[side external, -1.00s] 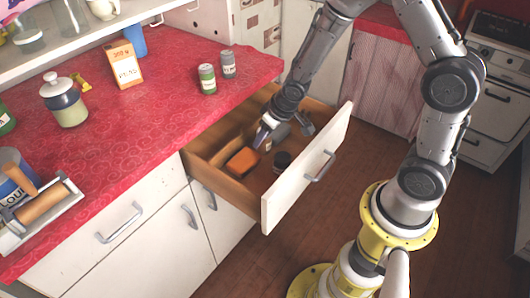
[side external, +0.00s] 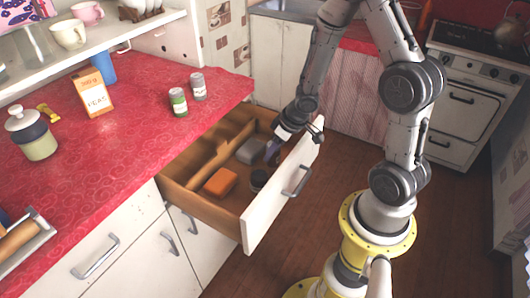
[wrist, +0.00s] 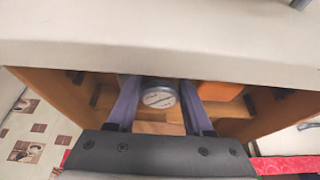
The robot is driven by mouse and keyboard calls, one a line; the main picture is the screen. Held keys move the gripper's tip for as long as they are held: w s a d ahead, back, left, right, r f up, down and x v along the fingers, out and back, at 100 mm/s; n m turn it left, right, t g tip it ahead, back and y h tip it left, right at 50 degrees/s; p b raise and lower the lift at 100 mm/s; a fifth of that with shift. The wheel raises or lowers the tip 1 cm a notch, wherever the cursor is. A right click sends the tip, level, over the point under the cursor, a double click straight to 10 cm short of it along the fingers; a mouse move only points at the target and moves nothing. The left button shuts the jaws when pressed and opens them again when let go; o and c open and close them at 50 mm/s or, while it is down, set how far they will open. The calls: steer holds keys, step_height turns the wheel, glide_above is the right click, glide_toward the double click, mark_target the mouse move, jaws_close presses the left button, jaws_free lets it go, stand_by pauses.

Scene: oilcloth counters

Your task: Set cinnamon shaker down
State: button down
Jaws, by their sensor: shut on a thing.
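My gripper (side external: 271,150) reaches down into the open drawer, close to the inner side of its front panel. In the wrist view its two purple fingers (wrist: 158,104) stand on either side of the cinnamon shaker, whose round pale lid (wrist: 159,97) with small, unreadable writing faces the camera. The gripper is shut on it. In the side view the shaker is mostly hidden by the fingers, and I cannot tell whether its base touches the drawer floor. The wooden drawer (side external: 178,186) is pulled out below the red counter.
In the drawer are an orange box (side external: 220,182), a grey block (side external: 251,151) and a dark round jar (side external: 259,178) near the front panel (side external: 262,213). A wooden divider runs along it. Two small shakers, one green (side external: 178,102) and one grey (side external: 198,87), stand on the counter.

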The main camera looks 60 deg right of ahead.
mark_target(273, 159)
steer(key=shift+f, duration=1.85)
steer(key=shift+f, duration=0.15)
steer(key=shift+c, duration=1.5)
jaws_free()
